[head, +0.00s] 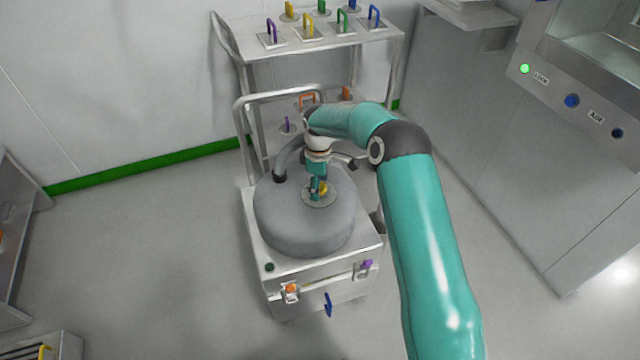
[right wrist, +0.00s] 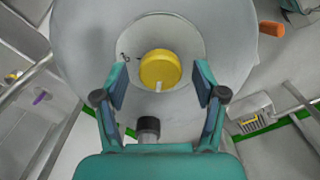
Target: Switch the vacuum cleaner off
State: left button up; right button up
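The vacuum cleaner (head: 290,218) is a grey drum on a white wheeled cart, in the middle of the head view. In the head view the yellow knob (head: 323,188) is partly hidden by my right gripper (head: 316,190). In the right wrist view my right gripper (right wrist: 160,85) is open, with one finger on each side of the knob and visible gaps between. Small marks beside the knob are too small to read. My left gripper is not in view.
A hose (head: 287,157) and a cart handle (head: 243,125) stand behind the drum. A shelf rack (head: 262,50) with several coloured handled pieces is at the back. A cabinet (head: 480,150) with a lit green button stands right. Open floor (head: 150,250) lies left.

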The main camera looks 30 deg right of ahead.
notch_tip(320, 180, up, 12)
dwell(0.7)
dwell(0.4)
